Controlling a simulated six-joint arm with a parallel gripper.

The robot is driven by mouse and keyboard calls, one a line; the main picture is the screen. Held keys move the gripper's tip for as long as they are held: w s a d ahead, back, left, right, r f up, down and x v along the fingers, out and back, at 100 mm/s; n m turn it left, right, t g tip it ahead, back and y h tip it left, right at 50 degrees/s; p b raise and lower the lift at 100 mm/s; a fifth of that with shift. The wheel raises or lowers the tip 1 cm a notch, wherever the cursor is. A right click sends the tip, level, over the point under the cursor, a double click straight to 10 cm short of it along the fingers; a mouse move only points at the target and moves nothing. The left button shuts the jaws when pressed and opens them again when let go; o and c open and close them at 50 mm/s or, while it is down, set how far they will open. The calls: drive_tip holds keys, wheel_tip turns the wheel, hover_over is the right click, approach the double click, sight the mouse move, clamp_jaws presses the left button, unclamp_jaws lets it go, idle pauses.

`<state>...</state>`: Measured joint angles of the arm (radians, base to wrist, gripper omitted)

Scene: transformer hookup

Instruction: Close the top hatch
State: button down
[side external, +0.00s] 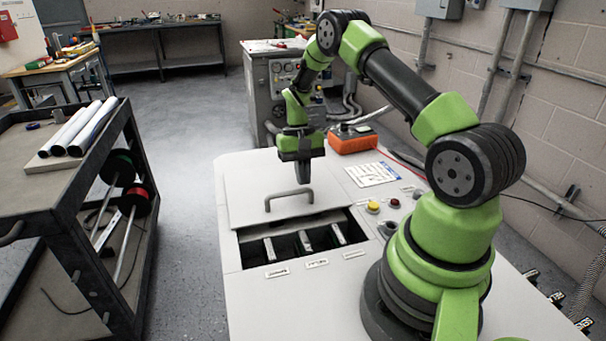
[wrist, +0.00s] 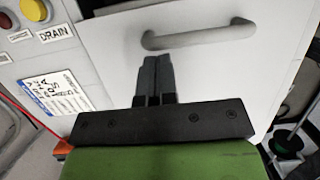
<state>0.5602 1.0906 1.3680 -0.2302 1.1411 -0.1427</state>
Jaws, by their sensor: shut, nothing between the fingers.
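The top hatch (side external: 256,190) is a flat pale panel on top of the white cabinet, with a grey bar handle (side external: 288,197) near its front edge. The hatch leaves part of the opening (side external: 290,243) in front of it uncovered, with several metal terminals inside. In the wrist view the hatch (wrist: 220,70) fills the middle, and its handle (wrist: 198,35) lies beyond the fingertips. My gripper (side external: 303,180) is shut and empty, pointing down over the hatch, behind the handle. It also shows in the wrist view (wrist: 155,62). I cannot tell whether the fingertips touch the hatch.
An orange box (side external: 352,139) and a printed sheet (side external: 371,174) lie on the cabinet right of the hatch. A yellow button (side external: 373,206) and other controls sit near my base. A dark cart (side external: 75,200) with paper rolls stands at left, across open floor.

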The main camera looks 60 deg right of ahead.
drive_tip(key=shift+a, duration=0.1)
drive_tip(key=s+a, duration=0.8)
drive_tip(key=shift+s+a, duration=0.3)
drive_tip(key=shift+s, duration=0.1)
drive_tip(key=shift+w+d, duration=0.1)
